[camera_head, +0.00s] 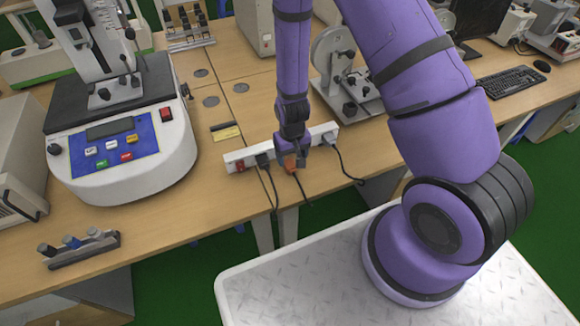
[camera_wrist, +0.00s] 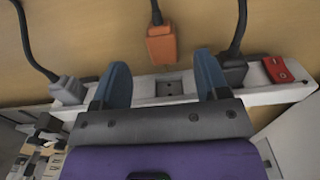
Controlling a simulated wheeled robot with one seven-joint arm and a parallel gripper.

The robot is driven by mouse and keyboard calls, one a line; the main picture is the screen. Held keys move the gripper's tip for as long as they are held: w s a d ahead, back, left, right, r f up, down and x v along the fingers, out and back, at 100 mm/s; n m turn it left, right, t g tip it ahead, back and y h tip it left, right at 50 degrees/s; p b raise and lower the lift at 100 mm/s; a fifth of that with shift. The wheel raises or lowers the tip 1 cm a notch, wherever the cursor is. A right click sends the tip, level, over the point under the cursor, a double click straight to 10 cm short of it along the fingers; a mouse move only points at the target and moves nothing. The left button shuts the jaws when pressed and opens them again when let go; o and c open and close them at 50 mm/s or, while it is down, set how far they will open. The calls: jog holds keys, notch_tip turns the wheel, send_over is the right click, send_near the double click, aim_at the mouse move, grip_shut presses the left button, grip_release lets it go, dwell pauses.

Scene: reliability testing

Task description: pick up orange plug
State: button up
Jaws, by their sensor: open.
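The orange plug (camera_head: 290,164) is at the white power strip (camera_head: 249,158), partly covered by my gripper (camera_head: 293,151). In the wrist view the orange plug (camera_wrist: 162,46) lies just beyond the tips of my gripper (camera_wrist: 162,68), roughly centred between its two blue-grey fingers. The fingers are wide apart and hold nothing. A socket (camera_wrist: 168,86) on the power strip (camera_wrist: 142,89) shows empty between the fingers. I cannot tell whether the orange plug is seated in a socket. Its dark cable runs away from the strip.
A black plug (camera_wrist: 233,72) sits close to the right finger, beside a red switch (camera_wrist: 277,69). A grey plug (camera_wrist: 68,90) is left of the fingers. A testing machine (camera_head: 122,140) stands at the left. Bare wooden table (camera_head: 365,150) shows right of the strip.

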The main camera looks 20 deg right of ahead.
aim_at(290, 165)
jog(key=shift+w+f, duration=0.2)
jog(key=shift+f, duration=1.25)
jog(key=shift+w+f, duration=0.2)
jog(key=shift+f, duration=1.2)
jog(key=c, duration=1.1)
jog(key=shift+r, duration=0.15)
